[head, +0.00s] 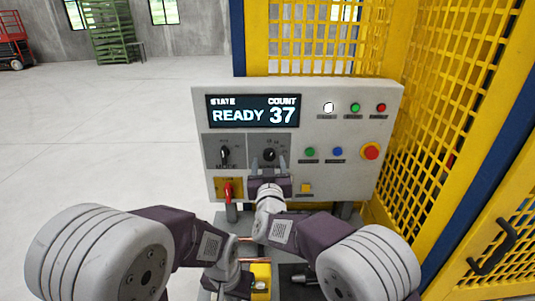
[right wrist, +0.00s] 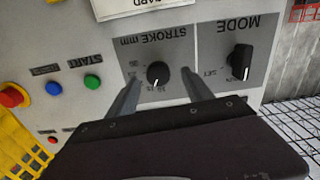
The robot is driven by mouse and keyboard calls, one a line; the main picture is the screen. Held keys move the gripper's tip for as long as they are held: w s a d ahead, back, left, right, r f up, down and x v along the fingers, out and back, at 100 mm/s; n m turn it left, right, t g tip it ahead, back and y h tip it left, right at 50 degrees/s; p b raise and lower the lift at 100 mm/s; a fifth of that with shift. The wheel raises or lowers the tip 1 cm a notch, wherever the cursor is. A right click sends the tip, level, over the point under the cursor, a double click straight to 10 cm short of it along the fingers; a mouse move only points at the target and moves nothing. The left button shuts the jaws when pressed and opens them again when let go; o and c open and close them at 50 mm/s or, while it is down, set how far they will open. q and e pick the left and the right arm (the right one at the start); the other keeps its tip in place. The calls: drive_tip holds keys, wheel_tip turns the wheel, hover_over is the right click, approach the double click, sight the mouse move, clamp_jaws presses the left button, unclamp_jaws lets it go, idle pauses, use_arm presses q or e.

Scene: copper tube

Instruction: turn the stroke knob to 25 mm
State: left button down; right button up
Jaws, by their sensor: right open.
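The stroke knob (head: 269,155) is a round black knob on a dark grey plate of the control panel. It also shows in the right wrist view (right wrist: 158,73), upside down, under the label STROKE mm; its pale mark is towards the picture's bottom. The scale figures are too small to read surely. My right gripper (head: 268,161) is open, with one finger at each side of the knob (right wrist: 160,76); I cannot tell whether they touch it. My left arm's wrist (head: 226,268) is low in the head view; its fingers cannot be made out.
The mode knob (head: 224,154) is left of the stroke knob. The display (head: 253,111) reads READY and 37. Green, blue and red buttons, including a large red one (head: 370,152), are to the right. A red lever (head: 228,191) is below. Yellow mesh guarding (head: 435,95) stands behind and right.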

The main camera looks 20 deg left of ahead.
sight(269, 157)
drive_tip(key=x, duration=0.2)
drive_tip(key=shift+w+a+r+p, duration=0.1)
drive_tip(key=shift+w+p, duration=0.15)
drive_tip(key=shift+p, duration=0.1)
drive_tip(key=shift+w+d, duration=0.25)
drive_tip(key=shift+w, duration=0.1)
drive_tip(key=shift+a, duration=0.15)
drive_tip(key=c, duration=0.5)
clamp_jaws()
drive_tip(key=shift+f+m+b, duration=0.25)
drive_tip(key=shift+m+b, duration=0.35)
drive_tip(key=shift+b, duration=0.2)
drive_tip(key=m+b, duration=0.6)
drive_tip(key=m, duration=0.1)
drive_tip(key=shift+m+b, duration=0.3)
use_arm(q)
wheel_tip(269, 157, down, 8)
drive_tip(key=b, duration=0.1)
drive_tip(key=shift+f+b, duration=0.2)
drive_tip(key=shift+b, duration=0.1)
use_arm(e)
drive_tip(key=shift+r+m, duration=0.1)
drive_tip(key=shift+m, duration=1.4)
use_arm(q)
drive_tip(key=shift+f, duration=0.1)
